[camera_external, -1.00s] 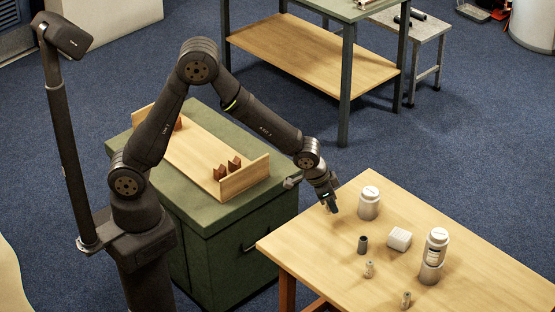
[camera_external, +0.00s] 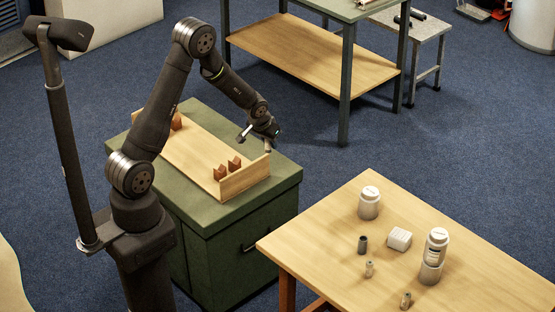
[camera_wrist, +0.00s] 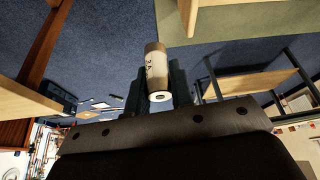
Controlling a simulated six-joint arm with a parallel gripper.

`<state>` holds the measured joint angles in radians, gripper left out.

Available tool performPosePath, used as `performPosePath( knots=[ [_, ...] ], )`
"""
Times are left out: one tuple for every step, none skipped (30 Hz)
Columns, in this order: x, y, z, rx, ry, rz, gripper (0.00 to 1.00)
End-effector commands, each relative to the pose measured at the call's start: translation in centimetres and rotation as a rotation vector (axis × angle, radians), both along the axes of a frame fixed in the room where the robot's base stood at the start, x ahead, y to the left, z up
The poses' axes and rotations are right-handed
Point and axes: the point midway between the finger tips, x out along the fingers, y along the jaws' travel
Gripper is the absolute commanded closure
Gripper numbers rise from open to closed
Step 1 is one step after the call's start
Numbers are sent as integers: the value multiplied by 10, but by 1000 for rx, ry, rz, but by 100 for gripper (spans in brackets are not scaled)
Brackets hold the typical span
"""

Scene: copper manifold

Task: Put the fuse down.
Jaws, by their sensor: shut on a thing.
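My gripper (camera_external: 267,142) is shut on the fuse (camera_wrist: 157,72), a small pale cylinder with dark marks on its side and a brownish end. In the wrist view the fuse sits between the two dark fingers. In the external view the fuse (camera_external: 268,146) is a tiny piece below the fingertips, raised near the right end board of the wooden tray (camera_external: 200,148) on the green cabinet (camera_external: 285,180). I cannot tell whether it is over the cabinet top or just beyond its edge.
Brown notched blocks (camera_external: 234,164) stand in the tray. The wooden table (camera_external: 330,235) at right holds white jars (camera_external: 369,203), a dark cup (camera_external: 362,244), a white block (camera_external: 399,239) and two small cylinders (camera_external: 369,269). Blue floor separates table and cabinet.

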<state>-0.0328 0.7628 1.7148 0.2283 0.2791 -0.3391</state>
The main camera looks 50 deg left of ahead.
Motion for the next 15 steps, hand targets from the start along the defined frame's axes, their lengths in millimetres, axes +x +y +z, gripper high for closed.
performPosePath(
  knots=[
    [-3,25,-4,-1,1,42,100],
    [-5,38,-6,0,1,64,100],
    [-8,55,-9,0,2,93,100],
    [-10,68,-11,-1,2,116,100],
    [-13,80,-14,-1,2,137,100],
    [-17,97,-16,-2,2,166,100],
    [-21,110,-18,-1,2,189,100],
    [-24,123,-20,-2,1,212,100],
    [-30,139,-23,-2,2,241,100],
    [-34,151,-25,-3,1,262,100],
    [-39,163,-27,-3,1,284,100],
    [-46,179,-30,-3,1,313,100],
    [-51,191,-32,-4,1,336,100],
    [-57,202,-34,-4,1,357,100],
    [-65,218,-37,-5,1,386,100]
  ],
)
